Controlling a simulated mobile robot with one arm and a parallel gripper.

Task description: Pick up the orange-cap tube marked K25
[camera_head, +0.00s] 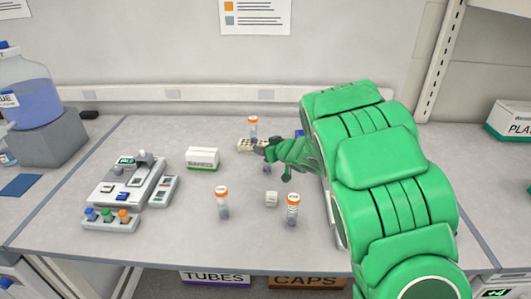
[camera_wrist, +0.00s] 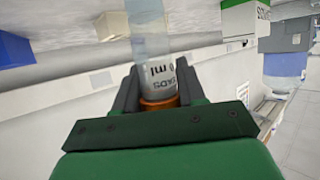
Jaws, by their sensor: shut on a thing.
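My gripper (camera_wrist: 158,88) is shut on an orange-cap tube (camera_wrist: 154,72) in the wrist view. The orange cap is close to the palm, and the clear body extends away between the fingers. Its white label is only partly in view, and I cannot read K25 on it. In the head view my gripper (camera_head: 264,149) is beside a small white rack (camera_head: 245,145) at the back of the bench. One orange-cap tube (camera_head: 253,127) shows upright by the rack; I cannot tell whether it is the held one. Two more orange-cap tubes (camera_head: 222,203) (camera_head: 292,210) stand upright nearer the front.
A white box (camera_head: 202,158) and a small white block (camera_head: 271,199) are on the bench. A grey instrument (camera_head: 128,183) and a holder with coloured caps (camera_head: 110,220) stand at left. My arm covers much of the right side. The front middle bench is clear.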

